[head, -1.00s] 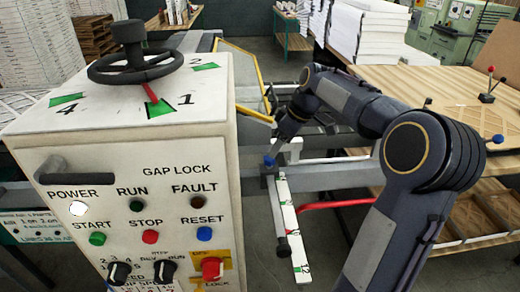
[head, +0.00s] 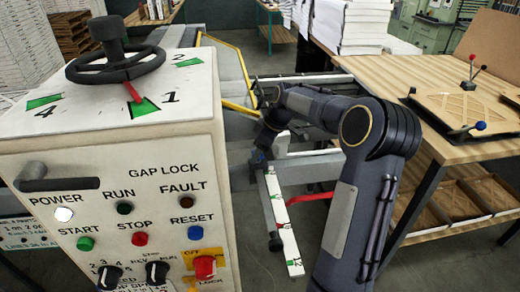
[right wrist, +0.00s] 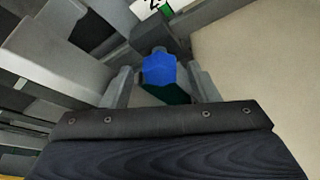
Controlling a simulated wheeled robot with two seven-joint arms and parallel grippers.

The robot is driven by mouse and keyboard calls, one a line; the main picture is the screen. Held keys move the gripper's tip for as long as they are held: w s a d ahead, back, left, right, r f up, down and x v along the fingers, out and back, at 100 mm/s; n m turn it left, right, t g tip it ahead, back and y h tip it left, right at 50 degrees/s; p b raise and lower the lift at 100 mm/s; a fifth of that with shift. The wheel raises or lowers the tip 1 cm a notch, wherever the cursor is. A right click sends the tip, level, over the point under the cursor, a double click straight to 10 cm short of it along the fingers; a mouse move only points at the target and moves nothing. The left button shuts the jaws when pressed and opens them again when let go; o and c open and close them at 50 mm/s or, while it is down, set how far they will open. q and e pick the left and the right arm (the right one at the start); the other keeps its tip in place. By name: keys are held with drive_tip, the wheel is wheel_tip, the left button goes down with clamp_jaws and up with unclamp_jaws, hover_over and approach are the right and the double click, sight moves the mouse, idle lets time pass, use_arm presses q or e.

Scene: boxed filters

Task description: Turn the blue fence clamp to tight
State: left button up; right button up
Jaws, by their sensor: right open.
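The blue fence clamp (head: 256,156) sits at the far end of a white scale bar (head: 283,222) beside the machine panel. In the right wrist view the blue clamp (right wrist: 160,70) shows large, with a dark green part just below it. My right gripper (head: 261,147) is right at the clamp and partly hides it in the head view. In the right wrist view its two grey fingers (right wrist: 162,88) stand apart, one on each side of the clamp. I cannot tell whether they touch it. My left gripper is not in view.
The control cabinet (head: 120,190) with a black handwheel (head: 115,66) stands close on the left. A wooden table (head: 420,85) with a framed panel is on the right. A red bar (head: 308,196) runs beside the scale bar. Yellow rails (head: 228,58) lie behind.

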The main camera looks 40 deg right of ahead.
drive_tip(key=c, duration=1)
drive_tip(key=shift+o, duration=0.2)
drive_tip(key=shift+m, duration=0.3)
drive_tip(key=shift+a+m+h+b, duration=0.15)
drive_tip(key=shift+m+h+b, duration=0.4)
drive_tip(key=shift+m, duration=0.35)
drive_tip(key=m+h, duration=0.1)
drive_tip(key=m, duration=0.2)
drive_tip(key=shift+a+t+b, duration=0.15)
drive_tip(key=shift+t+b, duration=0.15)
drive_tip(key=m+h, duration=0.2)
drive_tip(key=m, duration=0.3)
drive_tip(key=shift+a+m, duration=0.15)
drive_tip(key=shift+m, duration=0.25)
drive_tip(key=m+h, duration=0.1)
drive_tip(key=m, duration=0.1)
drive_tip(key=m+g+h, duration=0.1)
drive_tip(key=m, duration=0.2)
drive_tip(key=shift+w+a+g+b, duration=0.1)
drive_tip(key=shift+w+g+b, duration=0.05)
drive_tip(key=shift+g+b, duration=0.2)
